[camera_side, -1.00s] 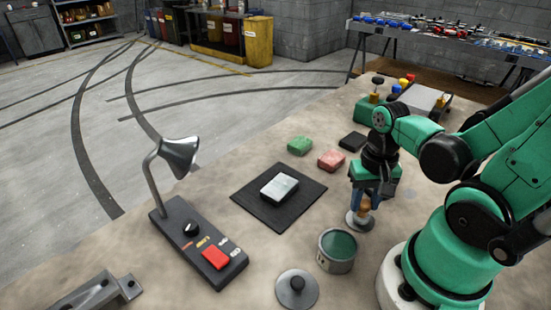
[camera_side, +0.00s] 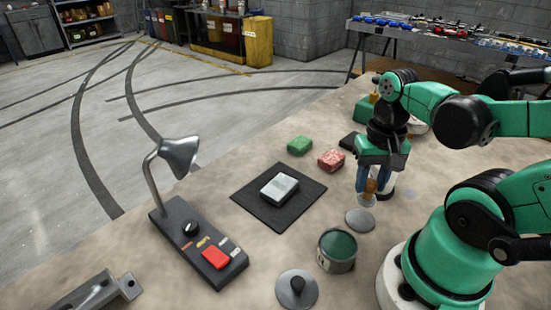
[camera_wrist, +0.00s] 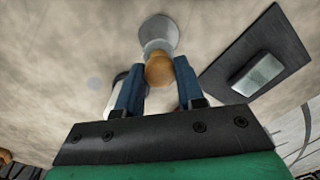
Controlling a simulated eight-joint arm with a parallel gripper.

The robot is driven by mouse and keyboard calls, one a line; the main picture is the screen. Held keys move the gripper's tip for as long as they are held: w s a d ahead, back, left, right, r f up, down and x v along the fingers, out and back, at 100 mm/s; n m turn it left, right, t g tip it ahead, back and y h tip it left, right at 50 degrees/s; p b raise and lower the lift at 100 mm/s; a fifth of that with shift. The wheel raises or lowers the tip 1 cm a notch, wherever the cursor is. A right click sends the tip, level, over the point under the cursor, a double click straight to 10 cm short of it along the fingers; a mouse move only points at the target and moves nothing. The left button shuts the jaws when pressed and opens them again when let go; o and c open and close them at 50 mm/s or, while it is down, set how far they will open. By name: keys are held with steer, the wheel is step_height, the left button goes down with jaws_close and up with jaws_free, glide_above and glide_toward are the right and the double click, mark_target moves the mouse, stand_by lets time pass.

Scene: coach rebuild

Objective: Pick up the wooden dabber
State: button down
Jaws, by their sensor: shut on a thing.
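The wooden dabber (camera_side: 371,187) has a round tan handle and a pale lower end. My gripper (camera_side: 370,188) is shut on its handle and holds it upright above the table. A round grey disc (camera_side: 360,220) lies on the table just below it, apart from the dabber in the side view. In the wrist view the dabber's tan knob (camera_wrist: 159,70) sits between my blue fingers (camera_wrist: 158,80), with the disc (camera_wrist: 158,32) beyond it. The fingers hide part of the handle.
An open tin of dark green stuff (camera_side: 337,250) and a knobbed lid (camera_side: 297,289) stand in front. A black mat (camera_side: 250,205) bears a pale block (camera_side: 279,187). Green (camera_side: 300,145) and red (camera_side: 331,160) blocks lie behind. A lamp (camera_side: 178,155) stands left.

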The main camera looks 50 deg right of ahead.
mark_target(370, 181)
step_height(370, 181, up, 15)
steer(key=shift+r, duration=0.15)
stand_by(0.4)
steer(key=c, duration=1.4)
jaws_free()
jaws_close()
steer(key=shift+w, duration=0.1)
